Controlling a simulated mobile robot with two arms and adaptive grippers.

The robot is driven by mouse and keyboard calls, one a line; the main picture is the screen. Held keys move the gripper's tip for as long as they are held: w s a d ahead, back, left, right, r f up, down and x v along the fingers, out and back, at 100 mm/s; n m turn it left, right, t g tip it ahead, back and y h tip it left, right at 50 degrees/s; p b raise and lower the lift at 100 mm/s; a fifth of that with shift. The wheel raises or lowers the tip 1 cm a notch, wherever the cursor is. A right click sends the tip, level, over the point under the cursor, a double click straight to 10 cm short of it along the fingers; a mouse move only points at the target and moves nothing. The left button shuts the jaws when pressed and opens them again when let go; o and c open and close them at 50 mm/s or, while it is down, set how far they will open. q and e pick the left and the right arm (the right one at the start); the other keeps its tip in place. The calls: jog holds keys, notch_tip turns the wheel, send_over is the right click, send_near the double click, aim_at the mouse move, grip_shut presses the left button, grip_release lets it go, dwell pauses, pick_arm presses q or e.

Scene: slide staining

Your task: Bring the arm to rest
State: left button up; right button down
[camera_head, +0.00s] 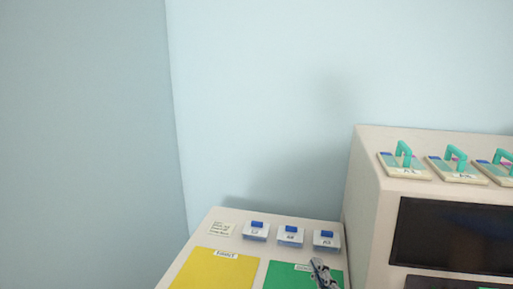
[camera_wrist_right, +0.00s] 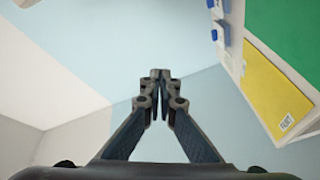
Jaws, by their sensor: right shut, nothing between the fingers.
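My right gripper (camera_head: 321,272) shows at the bottom of the head view, in front of the green mat (camera_head: 283,276). In the right wrist view its two dark fingers meet at their tips (camera_wrist_right: 160,76); it is shut and empty. The wrist view shows only wall directly beyond the tips, with the mats off to the right. My left gripper is in neither view.
A yellow mat (camera_head: 213,270) lies left of the green one. Several small blue-topped containers (camera_head: 255,231) and a paper note (camera_head: 221,228) stand behind them. A pale cabinet (camera_head: 368,190) at right bears teal-handled slide holders (camera_head: 403,164). Walls close off the back and left.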

jog(key=s+d+f+m+g+h, duration=0.4)
jog(key=s+d+f+m+g, duration=0.15)
jog(key=f, duration=0.55)
jog(key=s+f+m+g+y, duration=0.1)
jog(key=s+f+m+g, duration=0.3)
jog(key=s+f, duration=0.6)
jog(key=s+f+m+g, duration=0.3)
jog(key=s+f+g, duration=0.2)
jog(key=s, duration=0.8)
jog(key=s+f+g, duration=0.2)
jog(key=s+f, duration=0.1)
jog(key=f, duration=2.5)
jog(key=s+d+f, duration=0.4)
jog(key=s+f, duration=0.9)
jog(key=s, duration=0.3)
jog(key=shift+s+n+g, duration=0.35)
